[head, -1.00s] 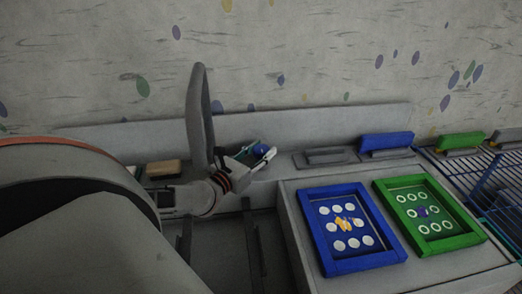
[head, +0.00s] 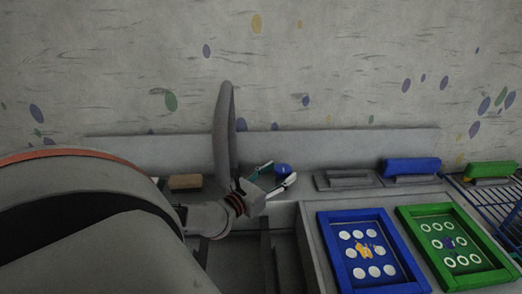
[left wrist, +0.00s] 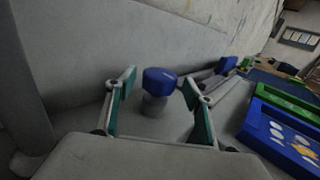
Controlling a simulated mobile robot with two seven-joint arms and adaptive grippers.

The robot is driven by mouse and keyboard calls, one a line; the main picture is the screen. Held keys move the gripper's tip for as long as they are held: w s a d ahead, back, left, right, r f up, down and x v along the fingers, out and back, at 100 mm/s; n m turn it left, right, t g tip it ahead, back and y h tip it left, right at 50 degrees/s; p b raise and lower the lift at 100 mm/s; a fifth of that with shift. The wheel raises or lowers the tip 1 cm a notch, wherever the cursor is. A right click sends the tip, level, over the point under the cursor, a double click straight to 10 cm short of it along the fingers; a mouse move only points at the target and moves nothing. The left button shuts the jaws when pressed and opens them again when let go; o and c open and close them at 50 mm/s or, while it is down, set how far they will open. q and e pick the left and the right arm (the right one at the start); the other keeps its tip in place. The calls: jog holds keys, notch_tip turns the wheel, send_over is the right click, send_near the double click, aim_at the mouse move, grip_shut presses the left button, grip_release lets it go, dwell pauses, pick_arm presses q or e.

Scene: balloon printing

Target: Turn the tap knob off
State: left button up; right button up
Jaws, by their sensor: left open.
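The tap knob (head: 282,169) is a small blue cap on the ledge behind the sink, close to the tap's tall grey curved spout (head: 222,130). In the left wrist view the blue knob (left wrist: 159,80) sits on a short grey stem, ahead of and between my fingers. My left gripper (head: 279,176) is open at the knob, just right of the spout. Its teal-lined fingertips (left wrist: 158,84) stand on either side of the knob with gaps visible, so it does not look gripped. My right gripper is not in view.
A blue screen frame (head: 322,232) and a green screen frame (head: 412,227) lie on the counter at right. Grey (head: 348,180), blue (head: 411,168) and green (head: 490,171) squeegees stand behind them. A brown block (head: 185,181) is left of the spout. The wall rises behind.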

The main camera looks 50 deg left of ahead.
pick_arm(q)
jog(key=s, duration=0.9)
jog(key=shift+s+d, duration=0.3)
jog(key=shift+d, duration=0.15)
jog(key=shift+s, duration=0.1)
